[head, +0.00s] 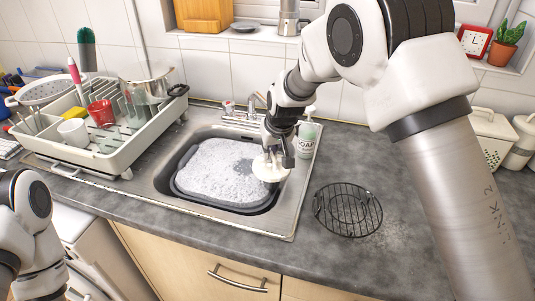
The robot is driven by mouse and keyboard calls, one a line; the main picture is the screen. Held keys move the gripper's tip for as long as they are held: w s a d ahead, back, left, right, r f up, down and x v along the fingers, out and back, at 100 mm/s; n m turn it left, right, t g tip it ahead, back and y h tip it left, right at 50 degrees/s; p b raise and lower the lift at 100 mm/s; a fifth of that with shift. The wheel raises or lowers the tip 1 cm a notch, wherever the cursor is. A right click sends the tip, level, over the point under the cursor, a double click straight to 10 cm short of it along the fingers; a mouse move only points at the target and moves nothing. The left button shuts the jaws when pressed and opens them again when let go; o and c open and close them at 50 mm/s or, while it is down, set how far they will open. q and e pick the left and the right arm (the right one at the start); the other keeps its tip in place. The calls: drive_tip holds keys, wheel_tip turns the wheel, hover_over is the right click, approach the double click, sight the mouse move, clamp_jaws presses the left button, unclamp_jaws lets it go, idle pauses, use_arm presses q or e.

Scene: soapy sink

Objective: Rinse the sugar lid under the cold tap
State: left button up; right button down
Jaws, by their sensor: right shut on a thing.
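My right gripper (277,158) reaches down over the right side of the sink and is shut on a pale round lid (268,173), which looks like the sugar lid. The lid is just above or at the suds; I cannot tell whether it touches them. The tap (255,101) stands at the back rim of the sink, with a handle (228,107) to its left. My arm partly hides the tap, and no water stream can be made out. My left arm shows at the lower left, its gripper outside the picture.
A dark basin of suds (185,188) fills the sink. A soap bottle (306,138) stands close right of my gripper. A round black wire rack (348,210) lies on the counter. A full dish rack (125,152) stands left. Counter right of the wire rack is mostly clear.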

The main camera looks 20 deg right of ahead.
drive_tip(key=w+d, duration=0.2)
drive_tip(key=w, duration=0.1)
drive_tip(key=w+f, duration=0.1)
drive_tip(key=shift+w+d+f, duration=0.1)
drive_tip(key=shift+w+d, duration=0.15)
drive_tip(key=shift+d, duration=0.15)
drive_tip(key=shift+w+d+f+p, duration=0.1)
drive_tip(key=shift+w+d+p, duration=0.25)
drive_tip(key=shift+w, duration=0.25)
drive_tip(key=shift+w+d+f+p, duration=0.1)
drive_tip(key=shift+w+d+p, duration=0.25)
drive_tip(key=shift+w, duration=0.2)
drive_tip(key=shift+w+d+f, duration=0.15)
drive_tip(key=shift+w+d, duration=0.2)
drive_tip(key=shift+w, duration=0.1)
drive_tip(key=shift+s+d, duration=0.35)
drive_tip(key=shift+d, duration=0.15)
